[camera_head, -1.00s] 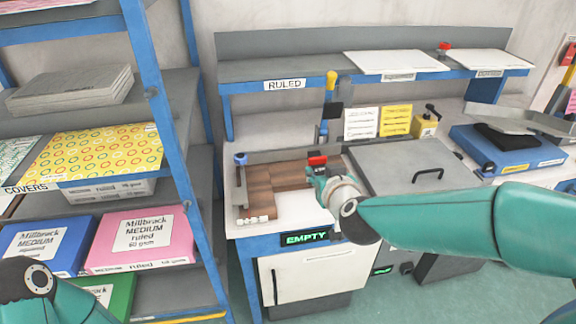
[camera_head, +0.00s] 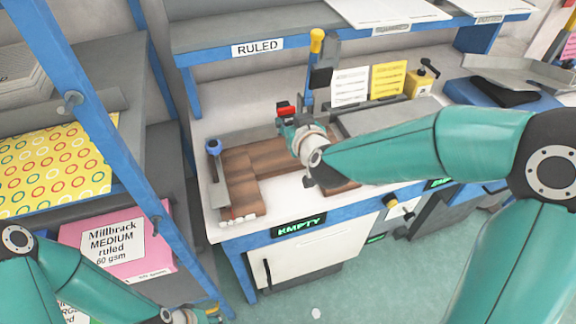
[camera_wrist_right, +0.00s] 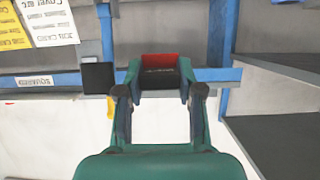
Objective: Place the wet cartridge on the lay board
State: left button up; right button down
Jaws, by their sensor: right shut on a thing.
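My right gripper (camera_head: 289,119) is shut on a small red and black block (camera_head: 286,108), which may be the cartridge. In the right wrist view the block (camera_wrist_right: 160,70) sits between the fingertips, red edge at the top. In the head view the gripper is at the back of a brown wooden board (camera_head: 240,163) on the white bench; its height above it is hard to judge. I cannot tell for sure that this is the lay board. My right wrist hides part of it. My left gripper (camera_head: 197,316) is at the bottom edge, partly cut off, its jaws unclear.
A yellow-topped lever (camera_head: 316,45) stands behind the board, and a blue knob (camera_head: 213,147) is at its left. The shelf labelled RULED (camera_head: 258,47) runs above. A blue rack (camera_head: 95,130) with paper packs stands at left.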

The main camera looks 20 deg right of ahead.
jog(key=f, duration=1.1)
jog(key=shift+w+a+f, duration=0.15)
jog(key=shift+a, duration=0.25)
jog(key=shift+f, duration=2.05)
jog(key=shift+f, duration=0.1)
jog(key=c, duration=0.6)
grip_release()
jog(key=shift+c, duration=0.2)
